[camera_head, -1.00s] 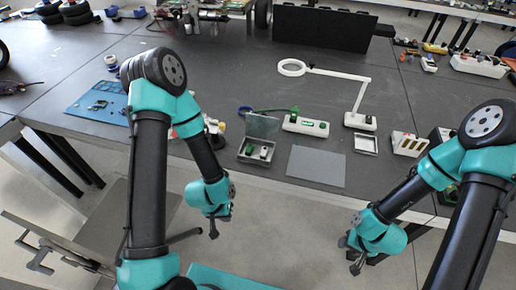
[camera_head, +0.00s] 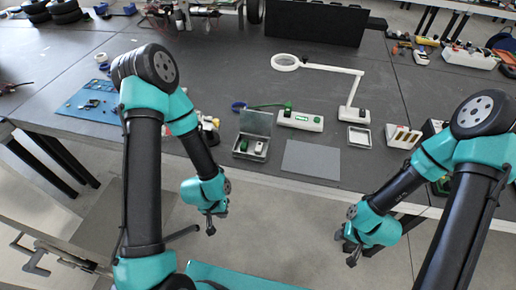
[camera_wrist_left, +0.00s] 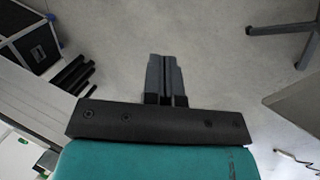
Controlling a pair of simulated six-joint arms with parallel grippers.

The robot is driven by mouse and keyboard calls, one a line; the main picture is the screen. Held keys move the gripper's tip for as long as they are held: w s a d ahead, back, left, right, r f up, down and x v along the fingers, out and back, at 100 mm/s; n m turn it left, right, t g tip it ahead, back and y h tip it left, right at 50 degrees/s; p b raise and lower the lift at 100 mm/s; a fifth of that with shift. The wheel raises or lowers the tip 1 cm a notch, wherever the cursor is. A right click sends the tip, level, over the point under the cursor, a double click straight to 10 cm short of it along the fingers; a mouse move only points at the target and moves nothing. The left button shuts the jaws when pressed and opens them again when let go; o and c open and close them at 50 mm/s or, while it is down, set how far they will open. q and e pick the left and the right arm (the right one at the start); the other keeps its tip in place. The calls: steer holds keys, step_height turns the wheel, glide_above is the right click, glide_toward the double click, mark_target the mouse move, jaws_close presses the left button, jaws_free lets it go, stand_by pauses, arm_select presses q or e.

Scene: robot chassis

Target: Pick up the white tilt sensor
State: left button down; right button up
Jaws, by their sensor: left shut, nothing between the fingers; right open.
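A small white piece (camera_head: 259,148) sits in an open grey box (camera_head: 238,154) with a raised lid, beside a dark piece; it may be the white tilt sensor, but it is too small to tell. A longer white device (camera_head: 300,121) with a green window lies just behind the box. My left gripper (camera_head: 210,228) hangs in front of the table edge, left of the box, shut and empty. In the left wrist view its fingers (camera_wrist_left: 165,78) are together above the floor. My right gripper (camera_head: 351,258) is open and empty in front of the table, further right.
A grey mat (camera_head: 312,160) lies right of the box, near the front edge. A white magnifier lamp (camera_head: 357,88), a small tray (camera_head: 359,138) and a slotted white holder (camera_head: 402,137) stand behind and right. A blue mat (camera_head: 90,104) with parts is at left.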

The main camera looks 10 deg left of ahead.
arm_select(q)
steer(key=c, duration=1.8)
jaws_free()
steer(key=o, duration=1.2)
steer(key=shift+c, duration=0.2)
